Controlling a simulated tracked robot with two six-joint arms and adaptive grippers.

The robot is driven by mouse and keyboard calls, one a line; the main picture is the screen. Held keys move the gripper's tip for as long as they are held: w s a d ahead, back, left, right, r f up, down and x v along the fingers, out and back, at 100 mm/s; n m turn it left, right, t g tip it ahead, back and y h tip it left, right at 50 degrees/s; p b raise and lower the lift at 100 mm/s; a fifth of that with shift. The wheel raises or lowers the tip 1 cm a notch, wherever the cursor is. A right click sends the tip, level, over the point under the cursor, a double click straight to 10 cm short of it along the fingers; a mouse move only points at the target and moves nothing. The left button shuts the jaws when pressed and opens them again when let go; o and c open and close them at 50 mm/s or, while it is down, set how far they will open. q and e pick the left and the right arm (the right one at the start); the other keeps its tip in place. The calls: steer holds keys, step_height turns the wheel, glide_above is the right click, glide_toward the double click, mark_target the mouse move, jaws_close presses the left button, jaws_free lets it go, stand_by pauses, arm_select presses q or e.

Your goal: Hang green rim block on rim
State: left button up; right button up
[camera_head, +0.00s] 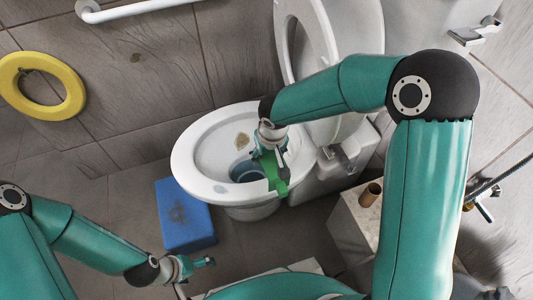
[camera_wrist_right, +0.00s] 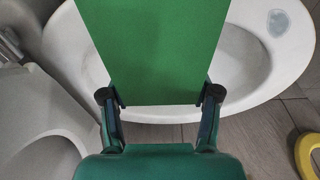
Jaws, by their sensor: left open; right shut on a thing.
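The green rim block (camera_head: 279,184) is at the right side of the toilet bowl, close to the rim. My right gripper (camera_head: 272,160) is shut on it. In the right wrist view the block (camera_wrist_right: 155,55) stands between the two fingers of the right gripper (camera_wrist_right: 160,97). The white toilet rim (camera_head: 187,160) runs around the bowl and also shows behind the block in the wrist view (camera_wrist_right: 292,62). I cannot tell whether the block touches the rim. My left gripper (camera_head: 203,262) is open and empty, low over the floor, away from the toilet.
The toilet lid (camera_head: 300,40) is raised behind the bowl. A blue box (camera_head: 184,220) stands on the floor left of the toilet. A yellow ring (camera_head: 42,110) hangs on the wall at left. A cardboard roll (camera_head: 370,194) is on a pale ledge at right.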

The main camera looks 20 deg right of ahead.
steer(key=shift+f+b, duration=2.1)
steer(key=shift+f, duration=1.3)
steer(key=shift+f+b, duration=1.2)
steer(key=shift+s+f, duration=0.1)
steer(key=shift+f, duration=0.05)
steer(key=shift+s+f, duration=0.1)
steer(key=o, duration=1.3)
steer(key=shift+d, duration=0.1)
steer(key=shift+r, duration=0.3)
steer(key=shift+s+a+r, duration=0.1)
steer(key=shift+s+r, duration=0.05)
steer(key=shift+r, duration=1.1)
steer(key=shift+s+a+r, duration=0.1)
steer(key=shift+s+r, duration=0.1)
steer(key=shift+r, duration=1.05)
steer(key=shift+s+a+r, duration=0.1)
steer(key=shift+s+r, duration=0.05)
steer(key=shift+r, duration=1.1)
